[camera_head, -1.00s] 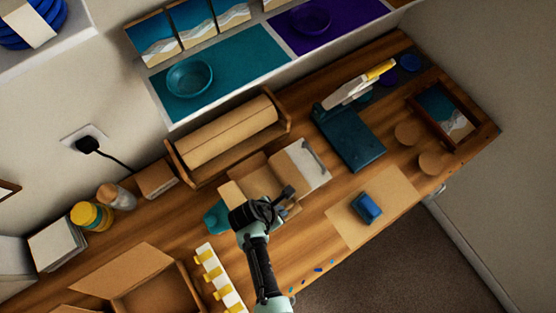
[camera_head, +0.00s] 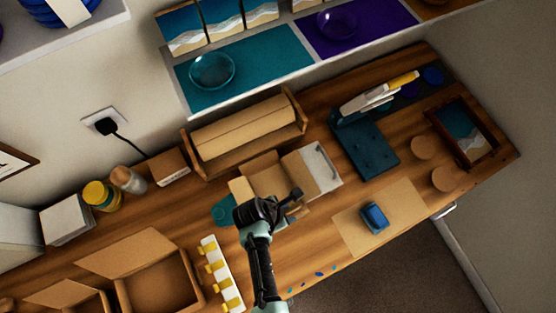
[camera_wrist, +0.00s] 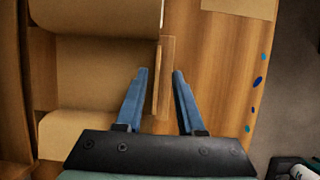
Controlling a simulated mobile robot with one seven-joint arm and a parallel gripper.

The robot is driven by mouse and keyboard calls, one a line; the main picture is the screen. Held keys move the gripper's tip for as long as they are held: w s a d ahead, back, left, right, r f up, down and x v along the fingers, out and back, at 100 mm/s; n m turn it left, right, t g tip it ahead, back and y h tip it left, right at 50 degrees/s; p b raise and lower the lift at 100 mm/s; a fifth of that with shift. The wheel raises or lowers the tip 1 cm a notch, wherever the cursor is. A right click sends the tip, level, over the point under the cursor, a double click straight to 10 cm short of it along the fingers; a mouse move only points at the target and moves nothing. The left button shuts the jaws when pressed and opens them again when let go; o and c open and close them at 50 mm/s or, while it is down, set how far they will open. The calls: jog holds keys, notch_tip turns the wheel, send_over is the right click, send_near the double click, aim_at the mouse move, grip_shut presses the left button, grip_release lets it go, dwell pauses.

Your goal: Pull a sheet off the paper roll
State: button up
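The brown paper roll (camera_head: 243,124) lies in a wooden holder (camera_head: 300,106) against the back wall, under the shelf. No torn-off sheet can be made out. My gripper (camera_head: 292,200) is in front of the roll, apart from it, over the near side of an open cardboard box (camera_head: 242,188). In the wrist view my gripper (camera_wrist: 161,72) is open, with two blue fingers spread. A thin upright edge of the box (camera_wrist: 163,80) shows between the fingers; I cannot tell whether they touch it. The roll is not clearly seen in the wrist view.
A white-topped block (camera_head: 312,166) and a dark teal stand (camera_head: 366,148) are right of the box. A tan mat (camera_head: 395,225) holds a blue object (camera_head: 374,217). A white strip with yellow clips (camera_head: 222,275) and open cartons (camera_head: 160,275) lie at left front.

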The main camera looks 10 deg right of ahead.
jog(key=v, duration=1.1)
jog(key=shift+s+a, duration=0.1)
jog(key=shift+s, duration=0.1)
